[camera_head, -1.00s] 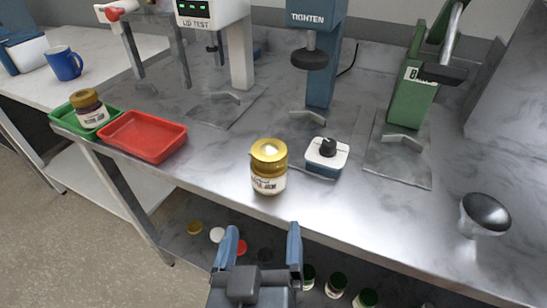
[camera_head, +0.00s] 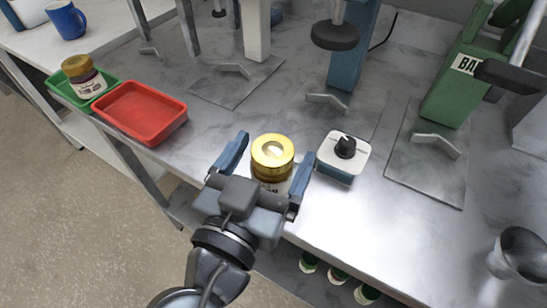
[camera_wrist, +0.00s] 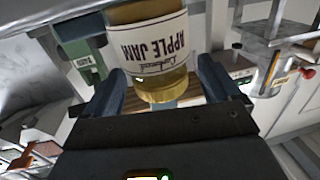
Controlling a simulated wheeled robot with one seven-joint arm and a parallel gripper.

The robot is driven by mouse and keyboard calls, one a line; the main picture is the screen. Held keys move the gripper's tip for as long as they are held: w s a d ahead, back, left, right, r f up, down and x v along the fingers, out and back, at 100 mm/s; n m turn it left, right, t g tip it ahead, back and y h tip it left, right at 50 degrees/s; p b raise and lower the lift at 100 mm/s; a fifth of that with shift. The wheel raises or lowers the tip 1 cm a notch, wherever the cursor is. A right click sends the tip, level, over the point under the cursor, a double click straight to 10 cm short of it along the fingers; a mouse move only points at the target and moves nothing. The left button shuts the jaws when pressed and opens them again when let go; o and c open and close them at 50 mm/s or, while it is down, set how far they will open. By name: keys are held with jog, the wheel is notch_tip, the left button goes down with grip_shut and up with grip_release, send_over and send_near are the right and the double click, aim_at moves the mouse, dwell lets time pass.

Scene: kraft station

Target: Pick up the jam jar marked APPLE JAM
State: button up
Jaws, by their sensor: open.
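The jam jar (camera_head: 272,160) with a gold lid stands upright on the steel bench near its front edge. In the wrist view its label reads APPLE JAM (camera_wrist: 150,50), and the jar appears upside down there. My gripper (camera_head: 268,160) is open, with one blue finger on each side of the jar. The wrist view shows the fingers flanking the lid end, with a gap on at least the left side. Whether either finger touches the jar cannot be told.
A white box with a black knob (camera_head: 344,155) stands close to the right of the jar. A red tray (camera_head: 140,113) and a green tray (camera_head: 66,97) holding another gold-lidded jar (camera_head: 82,76) are at left. A metal funnel (camera_head: 520,253) is at right. Press stands rise behind.

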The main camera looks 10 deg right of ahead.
jog(key=shift+x, duration=1.45)
jog(key=shift+c, duration=0.2)
jog(key=c, duration=1.4)
